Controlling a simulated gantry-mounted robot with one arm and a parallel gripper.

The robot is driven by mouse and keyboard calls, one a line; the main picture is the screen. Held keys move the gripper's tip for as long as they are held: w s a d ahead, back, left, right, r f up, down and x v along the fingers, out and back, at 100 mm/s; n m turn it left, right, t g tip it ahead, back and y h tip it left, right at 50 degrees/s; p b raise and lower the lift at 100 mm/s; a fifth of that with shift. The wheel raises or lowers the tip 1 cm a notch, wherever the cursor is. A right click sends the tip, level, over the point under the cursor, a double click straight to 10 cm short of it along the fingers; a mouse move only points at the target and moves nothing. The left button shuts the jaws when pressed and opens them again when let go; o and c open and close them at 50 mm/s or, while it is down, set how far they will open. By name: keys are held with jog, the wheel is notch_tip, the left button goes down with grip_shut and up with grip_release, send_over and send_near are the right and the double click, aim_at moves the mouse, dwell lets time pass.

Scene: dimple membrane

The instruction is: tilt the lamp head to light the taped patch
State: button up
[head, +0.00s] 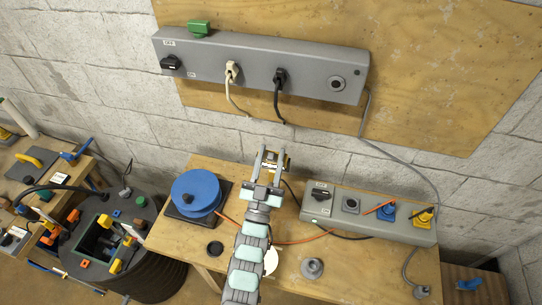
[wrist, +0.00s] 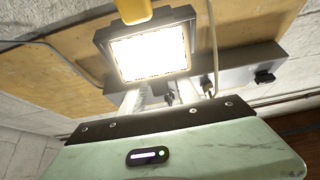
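The lamp head (wrist: 148,56) is a dark square frame with a bright, lit white panel, filling the upper middle of the wrist view. A yellow part (wrist: 132,10) overlaps its top edge. My gripper's two fingers stand apart, one on each side of the lamp in the head view. In the wrist view the fingers show below the panel; I cannot tell whether they touch the lamp. I cannot make out a taped patch.
A blue reel (head: 198,193) stands left of my arm. A grey control box (head: 370,213) with coloured switches lies to the right. A grey power strip (head: 255,67) hangs on the wall board above, with cables dropping down. An orange cable crosses the table (head: 345,262).

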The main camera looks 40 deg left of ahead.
jog(key=shift+s, duration=0.1)
jog(key=v, duration=1)
jog(key=shift+s+d+f+b, duration=0.15)
jog(key=shift+s+b, duration=0.1)
jog(key=shift+b, duration=0.15)
